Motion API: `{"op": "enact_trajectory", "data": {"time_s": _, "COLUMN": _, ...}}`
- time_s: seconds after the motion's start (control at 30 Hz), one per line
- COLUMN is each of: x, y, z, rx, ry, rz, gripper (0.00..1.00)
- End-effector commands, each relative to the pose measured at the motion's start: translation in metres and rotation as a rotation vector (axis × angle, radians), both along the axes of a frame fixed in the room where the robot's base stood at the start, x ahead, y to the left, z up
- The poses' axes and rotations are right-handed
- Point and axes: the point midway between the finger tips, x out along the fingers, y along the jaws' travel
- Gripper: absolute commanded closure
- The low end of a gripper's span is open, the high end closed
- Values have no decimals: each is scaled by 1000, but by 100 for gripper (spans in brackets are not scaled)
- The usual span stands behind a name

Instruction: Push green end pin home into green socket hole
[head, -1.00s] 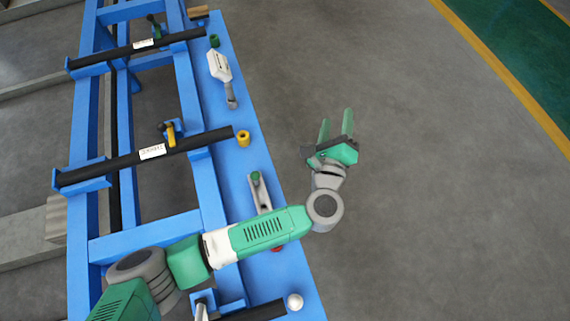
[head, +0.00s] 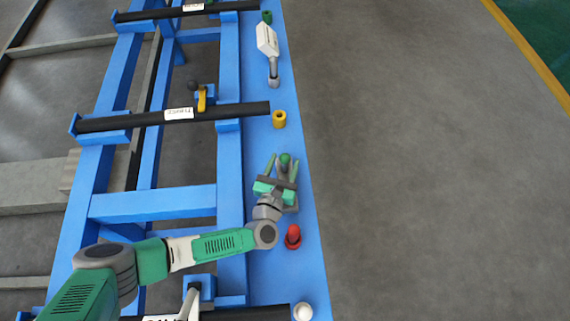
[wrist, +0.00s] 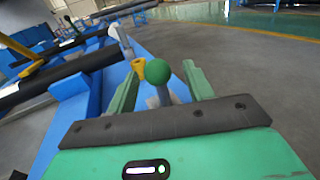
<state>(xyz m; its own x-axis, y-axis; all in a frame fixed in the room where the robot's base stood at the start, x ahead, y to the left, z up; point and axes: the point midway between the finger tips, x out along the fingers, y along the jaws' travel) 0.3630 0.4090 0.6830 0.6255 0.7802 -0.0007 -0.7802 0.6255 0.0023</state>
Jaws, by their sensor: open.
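My gripper (head: 283,161) is open over the blue beam. Its two green fingers stand either side of a green ball knob (head: 285,158) on a grey stem; the wrist view shows the knob (wrist: 158,71) between the fingers, with gaps both sides. I cannot tell whether this knob belongs to the green end pin. A green hollow-looking cylinder (head: 267,16) stands at the beam's far end, perhaps the green socket; its hole is too small to make out. No green pin shows clearly elsewhere.
A yellow ring (head: 279,119) stands on the beam beyond my gripper, a red piece (head: 293,237) nearer, and a white ball (head: 302,312) at the near end. A white-and-grey tool (head: 268,45) lies farther along. Dark bars (head: 236,112) cross the blue frame; open floor lies right.

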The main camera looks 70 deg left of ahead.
Motion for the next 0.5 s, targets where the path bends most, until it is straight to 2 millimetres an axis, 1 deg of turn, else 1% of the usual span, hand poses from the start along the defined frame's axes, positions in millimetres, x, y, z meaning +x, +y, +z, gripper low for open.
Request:
{"op": "enact_trajectory", "data": {"time_s": 0.03, "x": 5, "y": 9, "z": -6, "rx": 2, "ry": -3, "rz": 0, "gripper": 48}}
{"op": "enact_trajectory", "data": {"time_s": 0.1, "x": 12, "y": 20, "z": -5, "rx": 2, "ry": -3, "rz": 0, "gripper": 48}}
{"op": "enact_trajectory", "data": {"time_s": 0.2, "x": 21, "y": 30, "z": -3, "rx": 0, "ry": -1, "rz": -2, "gripper": 48}}
{"op": "enact_trajectory", "data": {"time_s": 0.3, "x": 25, "y": 34, "z": 0, "rx": -1, "ry": -2, "rz": -1, "gripper": 48}}
{"op": "enact_trajectory", "data": {"time_s": 0.47, "x": 25, "y": 35, "z": 2, "rx": -1, "ry": -2, "rz": 0, "gripper": 48}}
{"op": "enact_trajectory", "data": {"time_s": 0.5, "x": 25, "y": 35, "z": 2, "rx": -1, "ry": -2, "rz": 0, "gripper": 52}}
